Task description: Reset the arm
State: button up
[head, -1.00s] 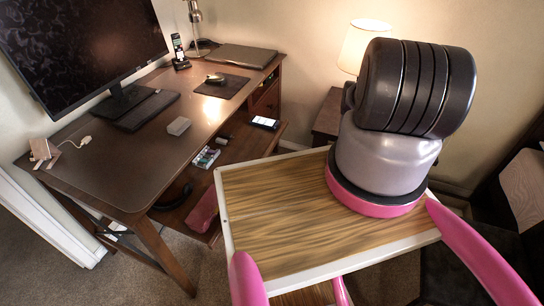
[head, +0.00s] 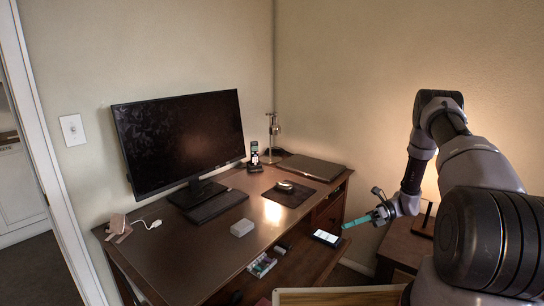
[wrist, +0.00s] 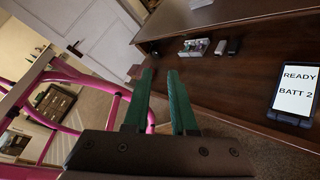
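My gripper (head: 350,222) has teal fingers and is at the right of the head view, reaching left past the desk's right end. Its fingertips are close to a black device with a lit screen (head: 327,238) in the picture; contact cannot be made out there. In the wrist view the two teal fingers (wrist: 160,72) stand apart with a gap and nothing between them. The device (wrist: 296,90) lies to their right, apart from them, its screen reading "READY BATT 2". My arm is raised and bent at the right of the head view.
The brown desk (head: 190,245) holds a monitor (head: 180,140), keyboard (head: 217,207), phone (head: 254,155), closed laptop (head: 310,166), lamp (head: 272,130), grey box (head: 242,228) and a mouse (head: 285,185) on a dark mat (head: 300,197). A small side table (head: 405,243) stands right.

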jog(key=s+a+r+n+h, duration=0.1)
jog(key=r+n+h, duration=0.25)
jog(key=r, duration=0.65)
jog(key=s+a+r+n+t+h, duration=0.15)
jog(key=r+n, duration=0.25)
jog(key=r, duration=0.6)
jog(key=s+r+n+h, duration=0.2)
jog(key=r+n+h, duration=0.1)
jog(key=r, duration=0.7)
jog(key=s+r+n+t+h, duration=0.4)
jog(key=s+r+n+t, duration=0.5)
jog(key=s+r, duration=0.7)
jog(key=s+n, duration=0.1)
jog(key=s, duration=0.2)
jog(key=shift+h, duration=0.4)
